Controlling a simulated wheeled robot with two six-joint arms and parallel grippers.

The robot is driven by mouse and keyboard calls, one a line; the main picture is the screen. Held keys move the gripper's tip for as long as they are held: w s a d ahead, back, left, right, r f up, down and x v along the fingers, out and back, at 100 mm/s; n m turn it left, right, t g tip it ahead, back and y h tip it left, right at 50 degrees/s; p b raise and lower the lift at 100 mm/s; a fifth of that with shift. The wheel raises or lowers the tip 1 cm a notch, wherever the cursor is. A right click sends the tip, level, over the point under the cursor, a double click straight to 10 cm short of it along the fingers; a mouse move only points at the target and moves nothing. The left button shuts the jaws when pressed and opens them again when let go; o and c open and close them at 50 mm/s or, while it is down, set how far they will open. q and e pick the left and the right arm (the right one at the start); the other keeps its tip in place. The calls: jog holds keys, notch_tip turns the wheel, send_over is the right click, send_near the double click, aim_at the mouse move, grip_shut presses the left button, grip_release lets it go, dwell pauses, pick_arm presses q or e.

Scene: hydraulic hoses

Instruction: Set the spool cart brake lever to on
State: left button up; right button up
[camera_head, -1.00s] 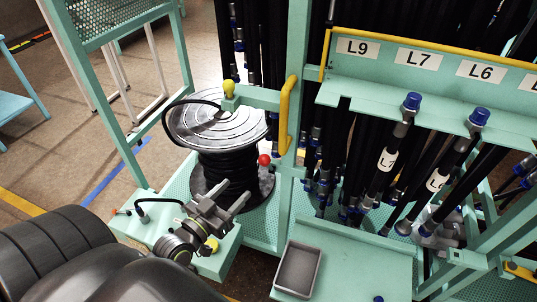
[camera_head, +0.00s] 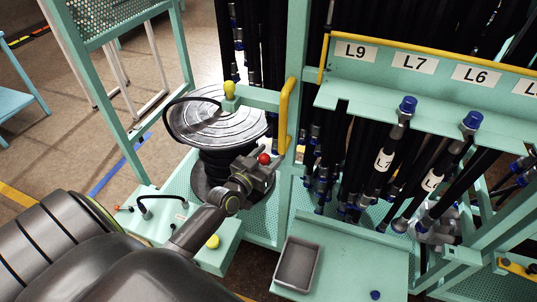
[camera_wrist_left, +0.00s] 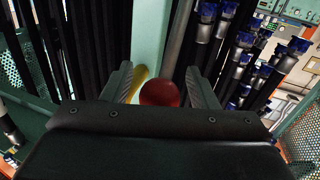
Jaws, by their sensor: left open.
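A red ball knob (camera_head: 264,158), which looks to be the end of the brake lever, is on the spool cart beside the hose spool (camera_head: 215,120). My left gripper (camera_head: 262,168) is right at the red knob, in front of the spool. In the left wrist view, the red knob (camera_wrist_left: 160,93) lies between the two spread fingers of the left gripper (camera_wrist_left: 160,80), nearer the right finger. The fingers are open and not closed on it. The lever's shaft is hidden behind the gripper. My right gripper is not in view.
A teal post with a yellow handle (camera_head: 286,115) stands just right of the knob. Hanging hoses (camera_head: 385,160) fill the right. A grey tray (camera_head: 297,264) sits on the lower shelf.

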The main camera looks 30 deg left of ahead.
pick_arm(q)
jog(key=shift+w, duration=0.1)
jog(key=shift+c, duration=0.4)
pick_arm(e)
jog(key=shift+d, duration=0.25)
